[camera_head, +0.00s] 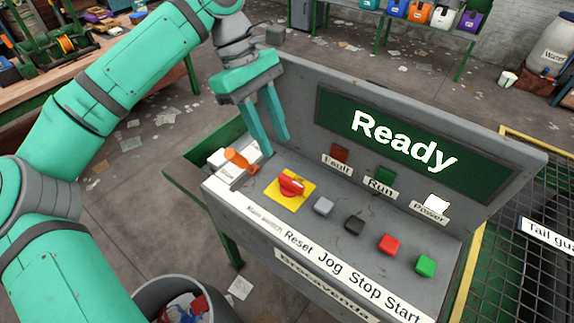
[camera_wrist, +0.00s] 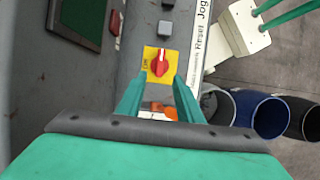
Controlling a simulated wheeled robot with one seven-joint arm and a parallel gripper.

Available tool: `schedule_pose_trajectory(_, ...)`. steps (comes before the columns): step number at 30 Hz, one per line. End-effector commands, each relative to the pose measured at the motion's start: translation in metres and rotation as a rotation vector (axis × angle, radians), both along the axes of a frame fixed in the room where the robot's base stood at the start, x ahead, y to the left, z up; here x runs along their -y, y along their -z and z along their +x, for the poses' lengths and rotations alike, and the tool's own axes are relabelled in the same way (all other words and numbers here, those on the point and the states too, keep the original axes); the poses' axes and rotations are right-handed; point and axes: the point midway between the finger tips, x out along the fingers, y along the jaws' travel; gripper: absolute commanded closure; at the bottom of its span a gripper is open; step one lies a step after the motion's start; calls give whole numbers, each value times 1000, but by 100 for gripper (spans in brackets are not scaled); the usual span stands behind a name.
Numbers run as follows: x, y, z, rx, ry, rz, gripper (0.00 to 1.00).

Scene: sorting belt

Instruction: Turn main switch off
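The main switch is a red rotary knob (camera_head: 291,186) on a yellow plate (camera_head: 272,192), at the left end of the grey console's sloped panel. In the wrist view the knob (camera_wrist: 159,65) is just beyond my fingertips, with small unreadable marking beside it on the yellow. My gripper (camera_head: 270,147) points down above the panel, behind and slightly left of the knob, not touching it. Its two green fingers are apart with nothing held; they also show in the wrist view (camera_wrist: 157,82). The Power lamp (camera_head: 437,203) looks bright white and the display (camera_head: 403,140) reads "Ready".
Reset (camera_head: 324,206), Jog (camera_head: 354,224), Stop (camera_head: 389,244) and Start (camera_head: 426,266) buttons run right of the switch. A white box with an orange part (camera_head: 240,159) stands left of it. The console's upright back panel rises behind. A bin (camera_head: 184,292) stands below.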

Motion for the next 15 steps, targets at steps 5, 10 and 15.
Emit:
schedule_pose_trajectory(5, 1, 12, -3, 0, 0, 11, 67)
schedule_pose_trajectory(10, 9, 38, -10, -1, 1, 8, 67)
schedule_pose_trajectory(15, 19, 66, -17, -1, 0, 7, 67)
